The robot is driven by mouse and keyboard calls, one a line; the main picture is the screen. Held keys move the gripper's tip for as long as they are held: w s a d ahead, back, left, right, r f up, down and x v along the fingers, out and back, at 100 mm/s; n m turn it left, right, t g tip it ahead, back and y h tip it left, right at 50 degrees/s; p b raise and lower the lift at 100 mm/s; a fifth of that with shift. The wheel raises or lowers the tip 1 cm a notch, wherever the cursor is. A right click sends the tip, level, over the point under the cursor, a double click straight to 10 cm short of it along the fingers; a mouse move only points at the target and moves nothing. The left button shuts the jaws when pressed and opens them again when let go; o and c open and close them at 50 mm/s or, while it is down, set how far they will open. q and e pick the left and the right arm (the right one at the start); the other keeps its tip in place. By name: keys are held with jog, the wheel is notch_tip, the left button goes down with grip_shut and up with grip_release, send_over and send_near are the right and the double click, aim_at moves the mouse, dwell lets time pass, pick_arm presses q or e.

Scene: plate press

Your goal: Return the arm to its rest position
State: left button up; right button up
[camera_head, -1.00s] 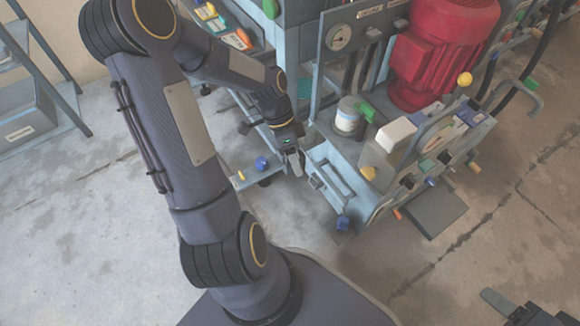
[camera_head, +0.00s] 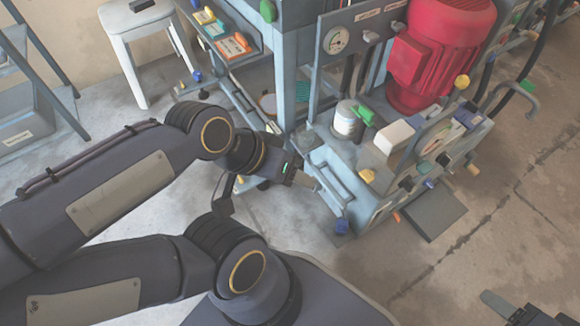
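My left arm (camera_head: 120,195) comes in from the left, folded at low height, with its elbow off the left edge. Its wrist reaches right toward the front of the blue-grey machine. My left gripper (camera_head: 305,180) is beside the machine's front drawer handle (camera_head: 330,184). I cannot tell whether it touches the machine, and its finger gap is not clear. No held object shows in it. Of my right gripper (camera_head: 497,303), only a small part shows at the bottom right corner, over the floor, cut off by the frame edge.
The machine carries a red motor (camera_head: 440,55), a pressure gauge (camera_head: 337,40), a white tin (camera_head: 347,120) and a white block (camera_head: 394,136). A white stool (camera_head: 140,22) stands at the back left. A grey shelf (camera_head: 40,110) is at the far left.

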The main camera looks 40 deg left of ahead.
notch_tip(320, 180, up, 37)
jog(key=p, duration=3.7)
jog(key=shift+r, duration=0.1)
